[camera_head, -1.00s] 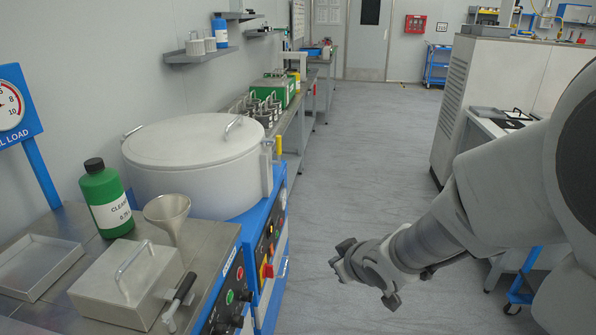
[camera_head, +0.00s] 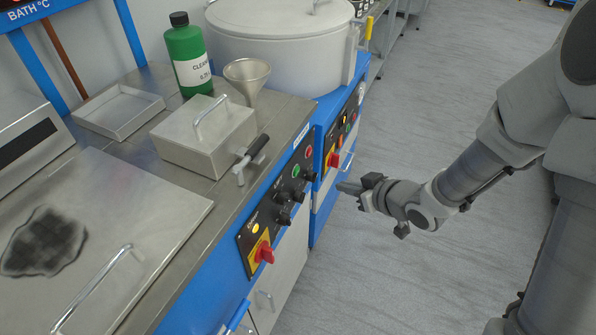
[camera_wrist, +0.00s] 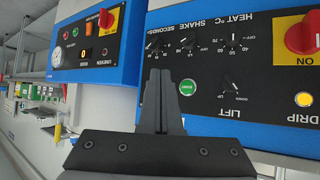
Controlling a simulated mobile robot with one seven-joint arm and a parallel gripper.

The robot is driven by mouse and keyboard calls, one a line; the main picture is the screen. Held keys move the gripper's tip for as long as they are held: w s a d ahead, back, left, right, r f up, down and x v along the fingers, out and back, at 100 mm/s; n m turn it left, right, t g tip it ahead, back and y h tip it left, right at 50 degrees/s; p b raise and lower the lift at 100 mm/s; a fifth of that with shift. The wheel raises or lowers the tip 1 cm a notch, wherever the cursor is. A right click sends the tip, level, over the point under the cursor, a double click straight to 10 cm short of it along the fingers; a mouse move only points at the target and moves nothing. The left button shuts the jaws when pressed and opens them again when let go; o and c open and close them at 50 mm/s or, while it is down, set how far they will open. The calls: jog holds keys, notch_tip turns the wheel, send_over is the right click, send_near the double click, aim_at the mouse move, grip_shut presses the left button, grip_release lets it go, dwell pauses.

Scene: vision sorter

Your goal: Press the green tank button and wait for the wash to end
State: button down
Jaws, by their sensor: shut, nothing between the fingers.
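The green button (camera_head: 295,170) is on the black control panel (camera_head: 270,208) on the front of the near bench. In the wrist view, the green button (camera_wrist: 188,87) shows just right of my finger tips, among knobs marked lift, shake and heat. My gripper (camera_head: 347,187) is in front of the bench, to the right of the panel in the head view. In the wrist view, my gripper (camera_wrist: 160,75) has its fingers together with nothing between them. They point at the panel and look apart from the button. Whether the button is lit is unclear.
A red switch on yellow (camera_head: 264,252) and a yellow light (camera_head: 255,228) sit lower on the panel. A lever handle (camera_head: 250,160) is by a small lidded box (camera_head: 205,140). A funnel (camera_head: 247,80) and green bottle (camera_head: 187,55) stand behind.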

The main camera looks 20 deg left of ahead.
jog(key=a+b, duration=0.2)
jog(key=a, duration=0.6)
jog(key=shift+w, duration=0.3)
jog(key=shift+a+b, duration=0.2)
jog(key=shift+b, duration=0.1)
dwell(1.4)
jog(key=shift+a, duration=0.3)
jog(key=shift+w+a, duration=0.1)
jog(key=shift+a, duration=0.4)
dwell(0.6)
jog(key=shift+d, duration=0.9)
jog(key=shift+s+d+p, duration=0.15)
jog(key=shift+d+p, duration=0.35)
jog(key=shift+d, duration=0.75)
jog(key=shift+s+d+p, duration=0.15)
jog(key=shift+d+p, duration=0.35)
jog(key=shift+d, duration=0.75)
jog(key=shift+r, duration=0.1)
